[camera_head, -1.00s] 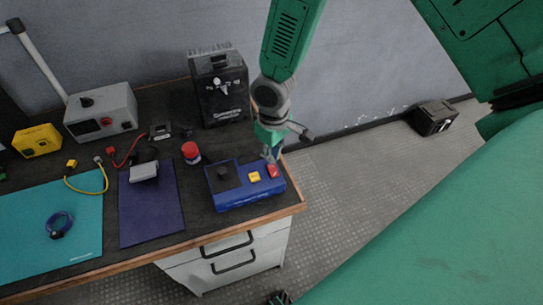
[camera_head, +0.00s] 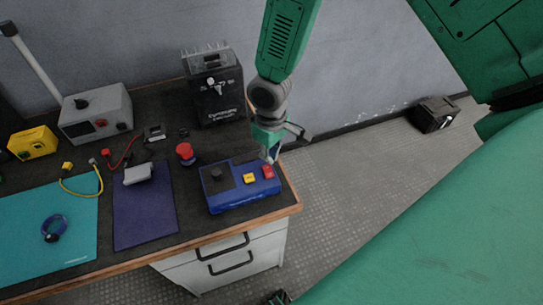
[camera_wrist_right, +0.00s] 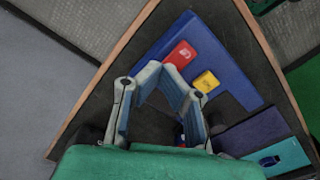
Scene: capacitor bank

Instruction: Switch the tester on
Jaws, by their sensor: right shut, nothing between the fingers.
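The tester is most likely the blue box (camera_head: 236,201) at the right front of the bench. It carries a black knob (camera_head: 216,174), a yellow button (camera_head: 249,178) and a red switch (camera_head: 268,172). My right gripper (camera_head: 267,157) is shut and empty, just behind and above the red switch. Contact cannot be told. In the right wrist view, the gripper's fingers (camera_wrist_right: 172,82) are in front of the blue box (camera_wrist_right: 222,62), near the red switch (camera_wrist_right: 181,54) with its white mark. The yellow button (camera_wrist_right: 206,82) lies right of it. My left gripper does not show.
A black unit (camera_head: 214,90) stands behind the blue box. A red-topped knob (camera_head: 185,152) is to its left. A grey device (camera_head: 96,114), a yellow box (camera_head: 32,142), purple mat (camera_head: 145,215) and teal mat (camera_head: 40,205) lie farther left. The bench's wooden edge (camera_head: 240,231) is close in front.

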